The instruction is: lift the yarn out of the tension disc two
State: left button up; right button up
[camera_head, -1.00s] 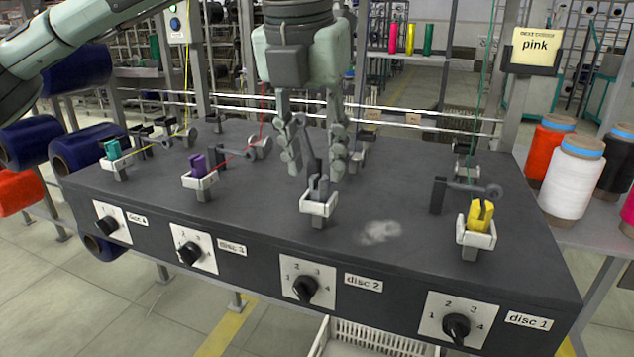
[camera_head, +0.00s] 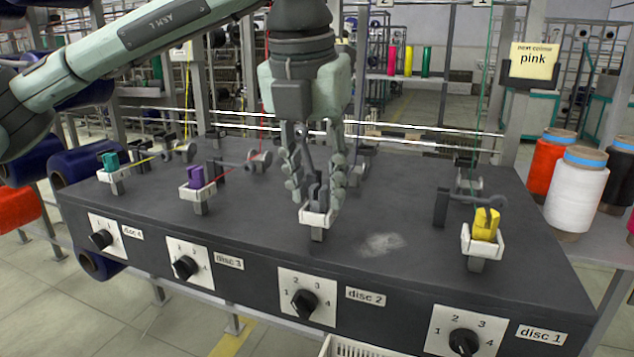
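Disc two is a dark grey tension disc (camera_head: 319,196) in a white bracket (camera_head: 317,218), above the "disc 2" label (camera_head: 366,297). My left gripper (camera_head: 316,190) points down just behind and over it, its two fingers apart on either side of the grey disc and its post. I see nothing gripped between the fingers. I cannot make out a yarn at disc two; the gripper hides part of this spot. My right gripper is not in view.
Yellow disc one (camera_head: 486,223) stands to the right, purple disc three (camera_head: 195,177) and teal disc four (camera_head: 110,161) to the left. Red yarn (camera_head: 262,105) runs down near disc three. Numbered knobs (camera_head: 305,303) line the front. Yarn cones (camera_head: 578,190) stand at right.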

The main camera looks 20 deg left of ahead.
pick_arm(q)
grip_shut()
jog(key=shift+w+p+v, duration=0.2)
jog(key=shift+p+v, duration=0.25)
jog(key=shift+v, duration=0.3)
jog(key=shift+w+p+v, duration=0.15)
jog(key=shift+p+v, duration=0.3)
jog(key=shift+v, duration=0.3)
jog(key=shift+w+p+v, duration=0.2)
jog(key=shift+p+v, duration=0.25)
jog(key=shift+v, duration=0.3)
jog(key=shift+r, duration=0.1)
